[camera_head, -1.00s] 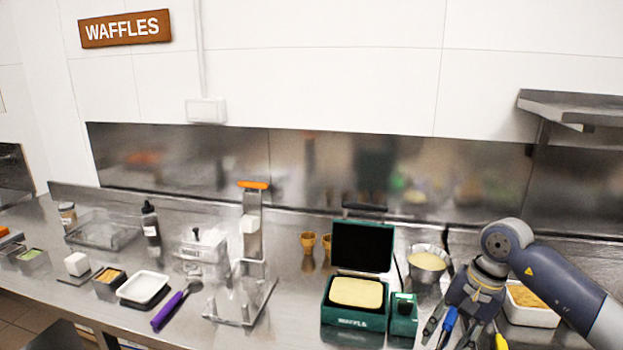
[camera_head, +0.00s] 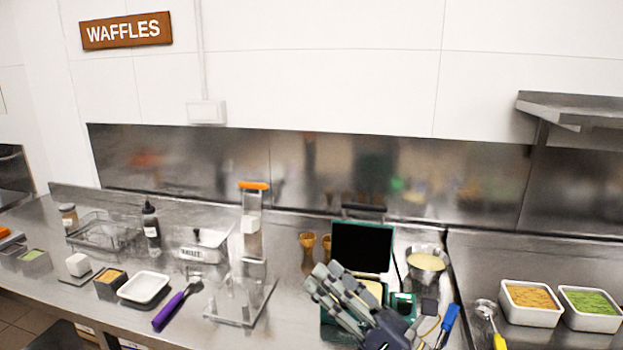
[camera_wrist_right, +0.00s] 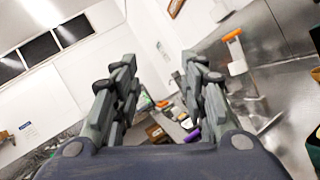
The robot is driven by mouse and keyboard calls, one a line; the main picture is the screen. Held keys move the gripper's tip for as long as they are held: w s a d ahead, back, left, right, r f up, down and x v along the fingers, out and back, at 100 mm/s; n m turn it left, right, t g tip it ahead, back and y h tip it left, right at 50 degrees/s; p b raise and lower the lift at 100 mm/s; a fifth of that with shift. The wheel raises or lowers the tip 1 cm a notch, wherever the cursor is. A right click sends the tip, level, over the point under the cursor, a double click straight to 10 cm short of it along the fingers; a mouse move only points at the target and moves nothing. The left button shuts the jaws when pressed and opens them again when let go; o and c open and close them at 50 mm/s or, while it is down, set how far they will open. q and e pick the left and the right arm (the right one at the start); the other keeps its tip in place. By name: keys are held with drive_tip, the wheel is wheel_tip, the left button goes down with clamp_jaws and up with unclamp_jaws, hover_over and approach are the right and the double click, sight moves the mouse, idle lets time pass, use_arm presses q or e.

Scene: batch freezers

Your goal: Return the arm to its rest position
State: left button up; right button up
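My right gripper (camera_head: 335,290) shows in the head view in front of the green waffle maker (camera_head: 363,247), whose lid is up. It hides most of the lower plate. In the right wrist view the fingers of my right gripper (camera_wrist_right: 155,90) stand apart with nothing between them. Past them the wrist view shows the room, a wall and part of the counter, tilted. My left gripper is not in either view.
A bowl of batter (camera_head: 426,261) stands right of the waffle maker. White tubs of orange (camera_head: 531,316) and green (camera_head: 592,322) contents sit at the right. A blue-handled tool (camera_head: 447,325), a yellow-handled scoop (camera_head: 494,330) and a purple-handled scoop (camera_head: 170,311) lie on the counter. A clear stand (camera_head: 240,312) is left of centre.

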drive_tip(key=w+d+f+m+t+h, duration=0.1)
drive_tip(key=d+f+m+t+h, duration=0.1)
drive_tip(key=d+f+m+h, duration=0.65)
drive_tip(key=d+f+m+t+h, duration=0.1)
drive_tip(key=d+m+t+h, duration=0.35)
drive_tip(key=m, duration=0.85)
drive_tip(key=s+d+f+m+g+h, duration=0.2)
drive_tip(key=s+f+m+g+h, duration=0.15)
drive_tip(key=f, duration=0.25)
drive_tip(key=s+d+f+m+g+h, duration=0.25)
drive_tip(key=f+m+g, duration=0.2)
drive_tip(key=f, duration=0.25)
drive_tip(key=s+f+m+g+y, duration=0.1)
drive_tip(key=s+f+m+g, duration=0.4)
drive_tip(key=s, duration=0.6)
drive_tip(key=s+f+m+g+y, duration=0.1)
drive_tip(key=s+f+m+g, duration=0.5)
drive_tip(key=s, duration=0.5)
wheel_tip(320, 180, down, 29)
drive_tip(key=s+n, duration=0.3)
drive_tip(key=s+d+f+g, duration=0.1)
drive_tip(key=s+d+f, duration=0.1)
drive_tip(key=s+f, duration=1.2)
drive_tip(key=shift+s+d+f, duration=0.25)
drive_tip(key=shift+s+d, duration=0.15)
drive_tip(key=shift+s, duration=0.5)
